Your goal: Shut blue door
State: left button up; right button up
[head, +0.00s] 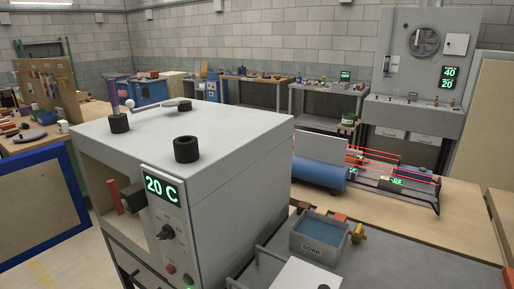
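The blue door (81,199) is a blue frame around a tan inner panel. It stands swung open at the left side of the grey-white cabinet (215,130), its right edge close to the cabinet's front left edge. The cabinet's front opening (93,176) is uncovered and shows a light interior. A reddish upright bar (114,197) and a dark block (135,196) are at the right side of the opening; I cannot tell what they belong to. A green display (162,188) on the cabinet front reads 20 C. Neither of my grippers is in view.
Open floor (45,270) lies below the door. A workbench (22,142) with tools stands behind it. At the right, a grey table bears a blue-filled SOAK tub (320,232), and a wooden bench (400,222) carries a blue cylinder (318,173).

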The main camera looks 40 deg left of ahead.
aim_at(43, 207)
jog(key=k+j, duration=0.15)
jog(key=j, duration=0.25)
jog(key=k+j, duration=0.1)
jog(key=j, duration=0.3)
jog(key=k+j+z, duration=0.1)
jog(key=j, duration=0.3)
jog(key=k+j, duration=0.2)
jog(key=j, duration=0.2)
jog(key=k+j, duration=0.15)
jog(key=j, duration=0.25)
jog(key=k+j+z, duration=0.1)
jog(key=j, duration=0.3)
jog(key=k+j, duration=0.2)
jog(key=j, duration=0.2)
jog(key=k+j, duration=0.15)
jog(key=j, duration=0.2)
jog(key=k+j, duration=0.1)
jog(key=j, duration=0.3)
jog(key=k+j, duration=0.1)
jog(key=j, duration=0.3)
jog(key=k+j+z, duration=0.1)
jog(key=j, duration=0.3)
jog(key=k+j, duration=0.1)
jog(key=j, duration=0.3)
jog(key=k+j, duration=0.1)
jog(key=j, duration=0.25)
jog(key=k+j+z, duration=0.1)
jog(key=j, duration=0.3)
jog(key=k+j, duration=0.15)
jog(key=j, duration=0.25)
